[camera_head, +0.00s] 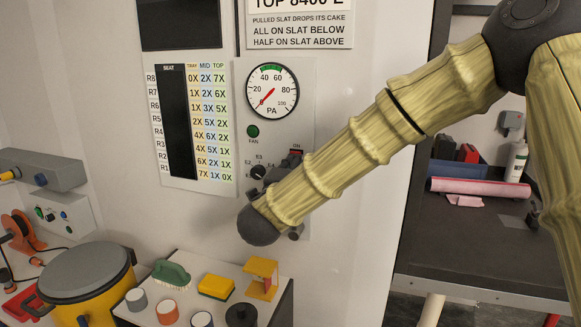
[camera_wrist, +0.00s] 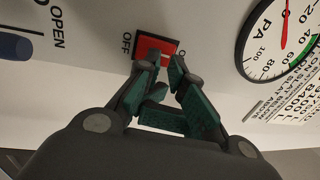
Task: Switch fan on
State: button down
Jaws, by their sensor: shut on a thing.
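The fan switch (camera_wrist: 152,44) is a red rocker in a dark frame on the white panel, with OFF printed beside it in the wrist view. My gripper (camera_wrist: 163,65) has its green-padded fingers at the switch, closed on part of it; the fingers cover its lower part and most of the opposite label. The green FAN lamp (camera_head: 253,131) looks dark.
A PA gauge (camera_head: 271,92) sits above the switch, its needle near the low end. A rotary knob (camera_head: 258,172) is left of the switch. Below stands a white bench (camera_head: 191,262) with a brush, sponge and several small pots. A yellow drum (camera_head: 88,290) stands at lower left.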

jog(key=shift+w+d+r, duration=0.15)
jog(key=shift+w+d, duration=0.05)
jog(key=shift+w, duration=0.45)
jog(key=shift+w+r, duration=0.1)
jog(key=shift+w+d+r+g+p, duration=0.1)
jog(key=shift+w+r+g+p, duration=0.05)
jog(key=shift+g+p, duration=0.2)
jog(key=shift+r+g+y+p, duration=0.3)
jog(key=shift+r+g+p, duration=0.05)
jog(key=shift+g, duration=0.2)
jog(key=shift+f, duration=0.1)
